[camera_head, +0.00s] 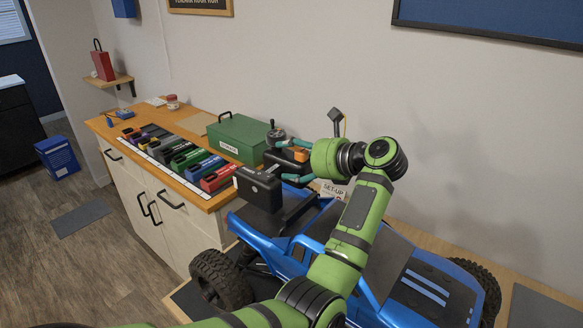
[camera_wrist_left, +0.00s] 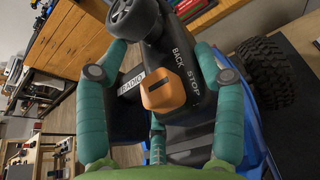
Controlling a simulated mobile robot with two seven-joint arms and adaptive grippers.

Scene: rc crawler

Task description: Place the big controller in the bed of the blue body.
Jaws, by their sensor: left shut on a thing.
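The big controller (camera_head: 289,155) is black with an orange part and a round wheel. In the left wrist view the controller (camera_wrist_left: 180,75) shows "RADIO", "BACK" and "STOP" markings. My left gripper (camera_head: 281,161) is shut on it, with teal fingers on both sides, as the left wrist view (camera_wrist_left: 161,62) also shows. The blue body (camera_head: 425,297) is a truck shell with big black tyres. Its bed (camera_head: 290,217) is at the left end, in front of and below the held controller. My arm hides part of the body. My right gripper is not in view.
A black box-shaped thing (camera_head: 258,190) shows at the left of the bed; its support is unclear. A wooden-topped cabinet (camera_head: 112,130) behind carries a green case (camera_head: 235,137) and a row of several coloured blocks. A wall stands behind the truck.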

